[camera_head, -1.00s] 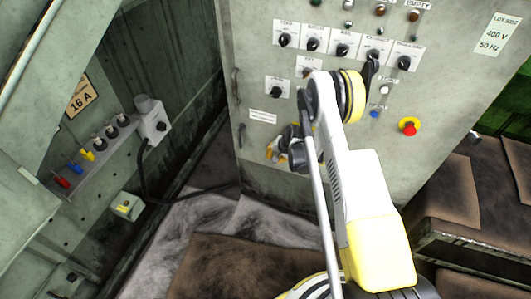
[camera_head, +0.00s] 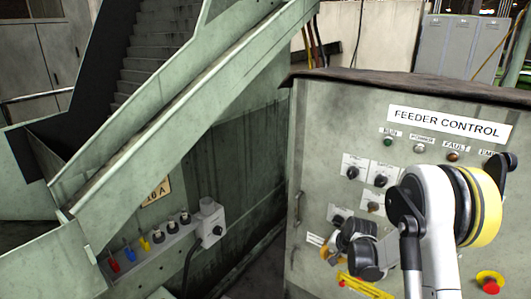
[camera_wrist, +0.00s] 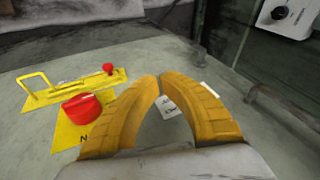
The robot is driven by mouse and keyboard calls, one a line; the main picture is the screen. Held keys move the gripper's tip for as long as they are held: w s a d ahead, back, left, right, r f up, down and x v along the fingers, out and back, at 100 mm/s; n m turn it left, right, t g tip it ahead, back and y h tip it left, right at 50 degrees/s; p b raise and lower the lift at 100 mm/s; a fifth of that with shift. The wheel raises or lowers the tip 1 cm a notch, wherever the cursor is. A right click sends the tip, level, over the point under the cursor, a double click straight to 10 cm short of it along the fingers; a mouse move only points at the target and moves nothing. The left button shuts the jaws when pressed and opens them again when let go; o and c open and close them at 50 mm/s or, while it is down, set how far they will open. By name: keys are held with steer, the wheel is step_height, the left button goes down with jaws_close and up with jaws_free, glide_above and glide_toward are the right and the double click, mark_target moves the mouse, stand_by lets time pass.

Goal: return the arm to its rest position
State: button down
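My arm reaches across the front of the grey-green feeder control cabinet (camera_head: 330,130). In the head view, its white and yellow link covers part of the panel. In the wrist view, the two yellow fingers of my gripper (camera_wrist: 158,79) curve together and their tips appear to meet, with nothing visibly held. In the head view, the wrist hides much of the gripper.
Black selector knobs (camera_head: 352,172) and a red emergency stop button (camera_head: 490,282) are on the cabinet. To the left, a green sloping beam (camera_head: 190,95) and a socket strip with a grey plug (camera_head: 212,222) stand close by. A handle (camera_head: 299,207) projects from the cabinet's left edge.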

steer(key=s+a+r+n+t+h, duration=0.1)
steer(key=s+r+n, duration=0.1)
steer(key=s+r, duration=0.7)
steer(key=s+a+r+n, duration=0.15)
steer(key=s+r, duration=0.45)
steer(key=r, duration=0.8)
steer(key=s+a+r+n+t, duration=0.1)
steer(key=s+r+n, duration=0.1)
steer(key=s, duration=1.6)
steer(key=shift+s+r+h, duration=0.25)
steer(key=shift+r+h, duration=0.15)
steer(key=shift+r, duration=0.2)
steer(key=shift+a+n, duration=0.1)
steer(key=shift+n, duration=0.15)
